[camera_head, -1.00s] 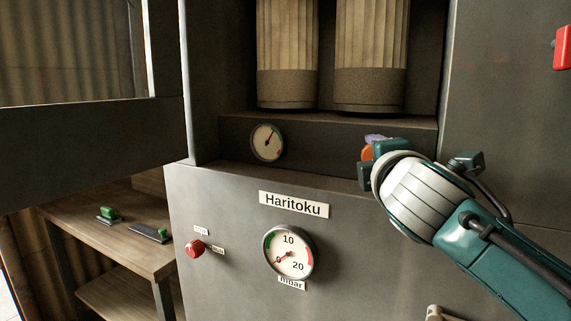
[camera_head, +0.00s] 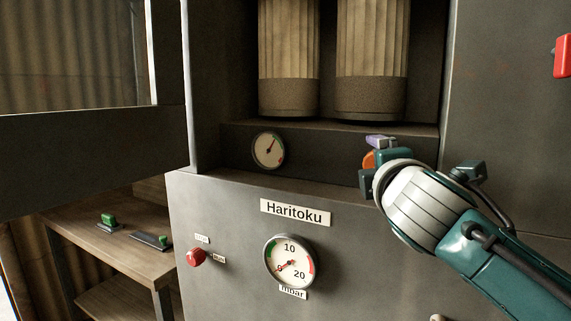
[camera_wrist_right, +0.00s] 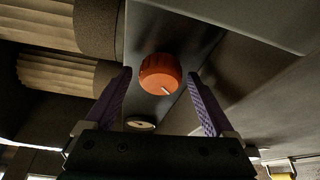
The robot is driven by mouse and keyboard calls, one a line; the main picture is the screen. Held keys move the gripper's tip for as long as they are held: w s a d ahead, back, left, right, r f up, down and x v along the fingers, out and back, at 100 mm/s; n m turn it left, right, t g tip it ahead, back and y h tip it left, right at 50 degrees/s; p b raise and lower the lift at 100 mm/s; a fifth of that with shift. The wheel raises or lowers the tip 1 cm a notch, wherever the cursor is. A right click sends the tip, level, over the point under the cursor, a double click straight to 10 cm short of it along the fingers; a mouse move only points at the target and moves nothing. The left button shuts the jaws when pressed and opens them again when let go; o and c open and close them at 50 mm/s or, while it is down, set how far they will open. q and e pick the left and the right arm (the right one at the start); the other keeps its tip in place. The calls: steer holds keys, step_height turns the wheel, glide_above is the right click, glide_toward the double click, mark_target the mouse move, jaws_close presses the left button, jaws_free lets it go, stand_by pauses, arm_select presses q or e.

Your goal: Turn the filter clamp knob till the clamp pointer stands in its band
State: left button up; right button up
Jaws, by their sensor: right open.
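The orange filter clamp knob (camera_wrist_right: 160,74) shows in the right wrist view between and just beyond the fingers, with a white mark on its face. In the head view only part of the knob (camera_head: 369,160) shows; my right gripper hides the rest. My right gripper (camera_wrist_right: 157,88) is open, its two purple fingers apart, one on each side of the knob; contact cannot be told. It also shows in the head view (camera_head: 376,155). The clamp gauge (camera_head: 268,150) is on the ledge's front at left, its pointer up and slightly right near a small green band. My left gripper is not in view.
Two pleated filters (camera_head: 371,65) stand above the ledge (camera_head: 325,150). Below are the Haritoku label (camera_head: 295,212), a mbar gauge (camera_head: 290,262) and a red knob (camera_head: 195,257). An open door (camera_head: 90,145) is at left, before a bench (camera_head: 90,238).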

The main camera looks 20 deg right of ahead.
steer(key=b+v, duration=0.1)
steer(key=v, duration=0.9)
steer(key=s+a+f+m+g+y, duration=0.4)
steer(key=s+f+m+g, duration=0.2)
steer(key=s+f, duration=0.45)
steer(key=s+a+f+m+g+y, duration=0.35)
steer(key=s+f+m+g, duration=0.2)
steer(key=s+f, duration=0.5)
steer(key=w+r+p+v, duration=0.1)
steer(key=w+p+v, duration=0.2)
steer(key=p+v, duration=1.2)
steer(key=w+a+r+p+v, duration=0.1)
steer(key=w+p+v, duration=0.3)
steer(key=p+v, duration=1.1)
steer(key=shift+r+m, duration=0.45)
steer(key=shift+r, duration=0.4)
steer(key=shift+s+y, duration=0.1)
steer(key=shift+y, duration=0.15)
